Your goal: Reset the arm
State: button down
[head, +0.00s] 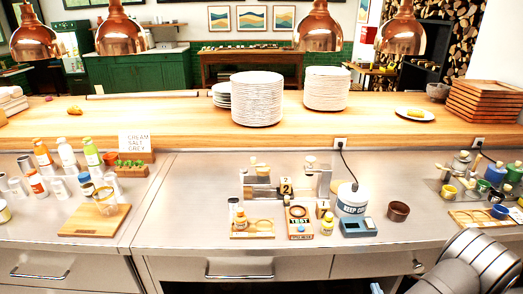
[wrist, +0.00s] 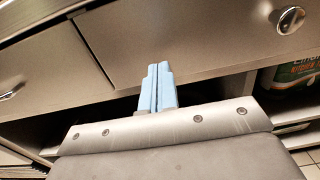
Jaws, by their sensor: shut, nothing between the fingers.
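My gripper (wrist: 157,88) shows in the wrist view, its two light blue fingers side by side and shut with nothing between them. It is in front of the steel drawer fronts (wrist: 200,40) below the counter, and I cannot tell how far from them. In the head view, part of my arm (head: 470,268) shows at the lower right, in front of the counter's edge. The gripper itself is not visible in the head view.
The steel counter (head: 190,210) holds bottles, a wooden board (head: 95,221), a tub (head: 352,199), a brown bowl (head: 398,211) and small jars at the right. Plate stacks (head: 257,100) stand on the wooden shelf. Copper lamps (head: 123,35) hang above. Drawer handles (head: 240,270) stick out in front.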

aim_at(366, 264)
jog(key=w, duration=0.7)
jog(key=shift+w, duration=0.3)
